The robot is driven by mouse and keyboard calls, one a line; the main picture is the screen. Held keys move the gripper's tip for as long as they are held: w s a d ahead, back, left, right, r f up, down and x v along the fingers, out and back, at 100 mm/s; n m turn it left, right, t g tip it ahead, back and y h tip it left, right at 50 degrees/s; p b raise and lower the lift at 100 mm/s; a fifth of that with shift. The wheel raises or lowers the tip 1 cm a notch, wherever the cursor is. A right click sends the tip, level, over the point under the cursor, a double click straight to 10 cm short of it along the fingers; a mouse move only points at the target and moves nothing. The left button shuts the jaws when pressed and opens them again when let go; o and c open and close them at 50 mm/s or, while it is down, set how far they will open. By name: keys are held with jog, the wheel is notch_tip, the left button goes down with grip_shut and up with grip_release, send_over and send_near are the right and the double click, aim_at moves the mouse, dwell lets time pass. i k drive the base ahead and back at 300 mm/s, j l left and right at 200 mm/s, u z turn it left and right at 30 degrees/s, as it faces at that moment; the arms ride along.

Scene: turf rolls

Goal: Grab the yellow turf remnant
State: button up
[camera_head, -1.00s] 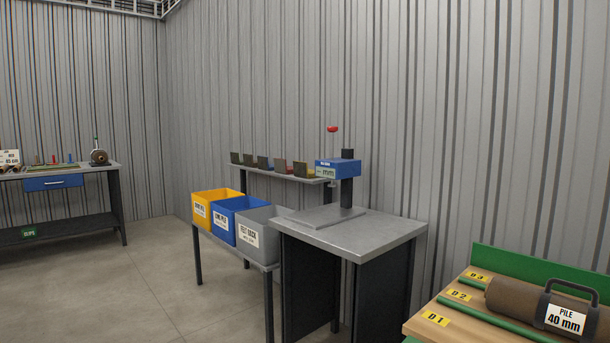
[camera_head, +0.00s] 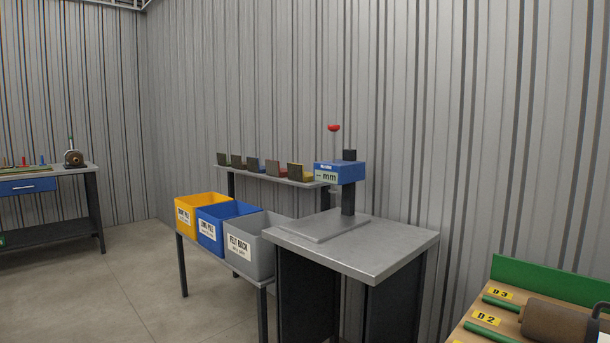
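Several small dark pieces stand in a row on a grey shelf (camera_head: 242,174) against the wall. The rightmost piece shows yellow at its right side and looks like the yellow turf remnant (camera_head: 299,172). The piece to its left shows red (camera_head: 273,168). The others look dark, with little colour that I can make out. The blue measuring head partly overlaps the shelf's right end, just right of the yellow piece. My gripper is not in view.
A grey table (camera_head: 400,241) with a blue gauge (camera_head: 340,172) stands before the shelf. Yellow (camera_head: 183,216), blue (camera_head: 209,230) and grey (camera_head: 239,246) bins sit left of it. A roll (camera_head: 555,323) lies on a bench at lower right. Open floor (camera_head: 125,290) is at left.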

aim_at(296, 172)
jog(key=i+j+z, duration=0.1)
jog(key=i+j, duration=0.3)
jog(key=i, duration=0.15)
jog(key=i+j+z, duration=0.1)
jog(key=i+j, duration=0.35)
jog(key=i, duration=0.1)
